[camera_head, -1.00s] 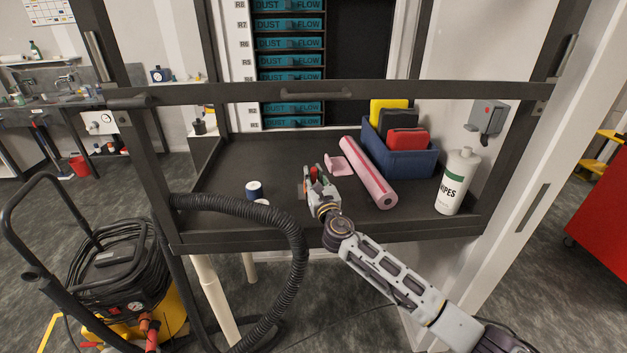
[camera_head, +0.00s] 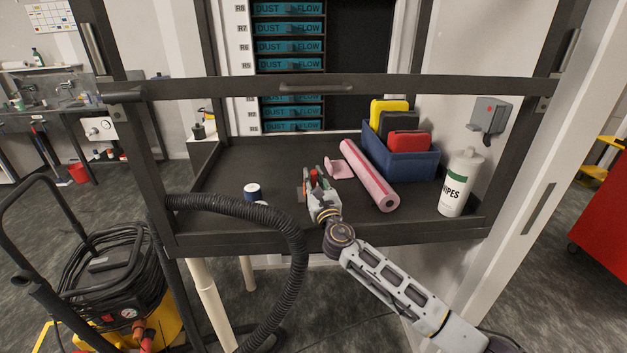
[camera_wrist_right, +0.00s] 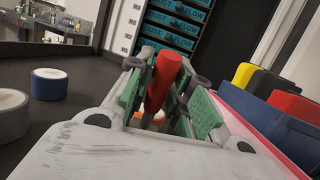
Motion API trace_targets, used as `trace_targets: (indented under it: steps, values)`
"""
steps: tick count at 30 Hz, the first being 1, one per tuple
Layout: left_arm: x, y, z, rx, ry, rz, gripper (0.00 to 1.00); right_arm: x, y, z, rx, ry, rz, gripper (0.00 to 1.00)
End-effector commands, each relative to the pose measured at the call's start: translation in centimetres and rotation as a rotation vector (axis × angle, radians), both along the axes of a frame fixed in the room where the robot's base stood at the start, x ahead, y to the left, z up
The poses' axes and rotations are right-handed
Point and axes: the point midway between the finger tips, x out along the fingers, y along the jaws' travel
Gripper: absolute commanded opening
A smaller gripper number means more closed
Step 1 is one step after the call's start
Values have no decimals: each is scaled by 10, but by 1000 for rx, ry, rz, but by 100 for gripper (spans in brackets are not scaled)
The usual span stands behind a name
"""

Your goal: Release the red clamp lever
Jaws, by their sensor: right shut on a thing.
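The red clamp lever (camera_wrist_right: 162,80) stands between the green-padded fingers of my right gripper (camera_wrist_right: 160,98) in the right wrist view. The gripper is shut on it, and the red handle sticks up past the fingers. In the head view my right gripper (camera_head: 315,188) is low over the dark bench tray, with the red lever (camera_head: 313,178) showing at its tip. The clamp's lower part is mostly hidden by the gripper. My left gripper is not in view.
A pink roll (camera_head: 370,178) lies close on the right, beside a blue bin (camera_head: 405,165) and a wipes bottle (camera_head: 458,185). Tape rolls (camera_head: 252,190) stand on the left. A black hose (camera_head: 285,225) crosses the tray's front left. A dark sash bar (camera_head: 400,86) spans above.

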Motion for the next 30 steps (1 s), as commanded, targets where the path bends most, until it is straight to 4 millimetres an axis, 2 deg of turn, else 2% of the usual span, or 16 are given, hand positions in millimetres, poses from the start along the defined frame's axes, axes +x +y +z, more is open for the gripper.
trace_targets:
  steps: [1,2,7,20,30]
  values:
    - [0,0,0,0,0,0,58,0,0,1,0,-1,0,0]
    - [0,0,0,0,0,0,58,0,0,1,0,-1,0,24]
    - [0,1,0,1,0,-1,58,0,0,0,0,0,0,44]
    - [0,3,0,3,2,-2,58,-2,0,-1,0,1,0,44]
    - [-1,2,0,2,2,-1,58,-22,-5,-4,-1,0,1,44]
